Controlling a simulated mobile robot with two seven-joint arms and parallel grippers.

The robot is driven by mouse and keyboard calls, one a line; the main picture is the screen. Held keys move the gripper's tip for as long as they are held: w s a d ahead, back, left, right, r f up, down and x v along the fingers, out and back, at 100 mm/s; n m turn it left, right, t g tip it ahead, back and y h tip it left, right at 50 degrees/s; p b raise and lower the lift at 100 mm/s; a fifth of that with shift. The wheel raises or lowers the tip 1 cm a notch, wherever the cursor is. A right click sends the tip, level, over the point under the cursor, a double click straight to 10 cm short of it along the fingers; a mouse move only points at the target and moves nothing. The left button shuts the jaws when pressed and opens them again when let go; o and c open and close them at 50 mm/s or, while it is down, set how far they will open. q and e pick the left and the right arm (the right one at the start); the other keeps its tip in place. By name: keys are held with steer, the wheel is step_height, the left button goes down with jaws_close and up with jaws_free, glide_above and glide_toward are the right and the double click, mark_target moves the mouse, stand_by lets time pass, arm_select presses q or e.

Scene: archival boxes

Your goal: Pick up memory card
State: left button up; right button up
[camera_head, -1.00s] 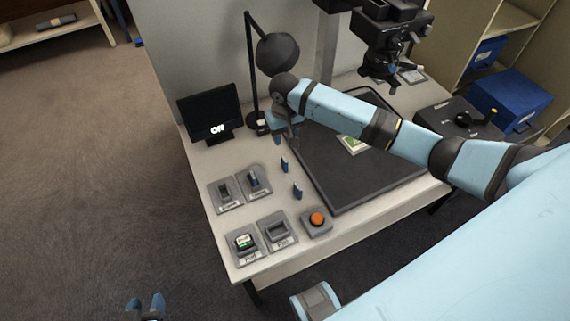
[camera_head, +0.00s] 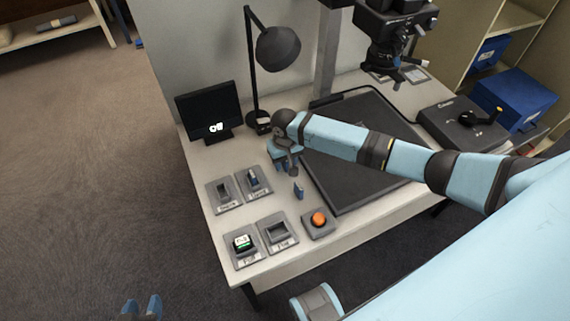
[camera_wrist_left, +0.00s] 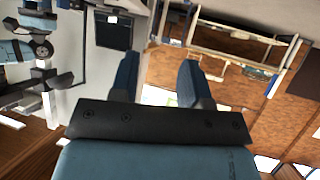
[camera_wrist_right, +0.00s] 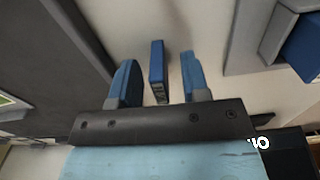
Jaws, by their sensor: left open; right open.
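A small blue memory card (camera_wrist_right: 157,72) stands on the tabletop between the fingers of my right gripper (camera_wrist_right: 158,62) in the right wrist view. The right gripper is open, with a gap on each side of the card. My left gripper (camera_head: 142,308) is open and empty, low at the bottom left, away from the table. It also shows in the left wrist view (camera_wrist_left: 158,72).
Grey slotted holders (camera_head: 225,193) stand at the table's left; one holds a blue item (camera_head: 253,176). An orange button (camera_head: 319,219) is at the front. A lamp (camera_head: 277,48), monitor (camera_head: 209,110) and dark mat (camera_head: 365,192) surround my right gripper.

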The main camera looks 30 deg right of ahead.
jaws_close()
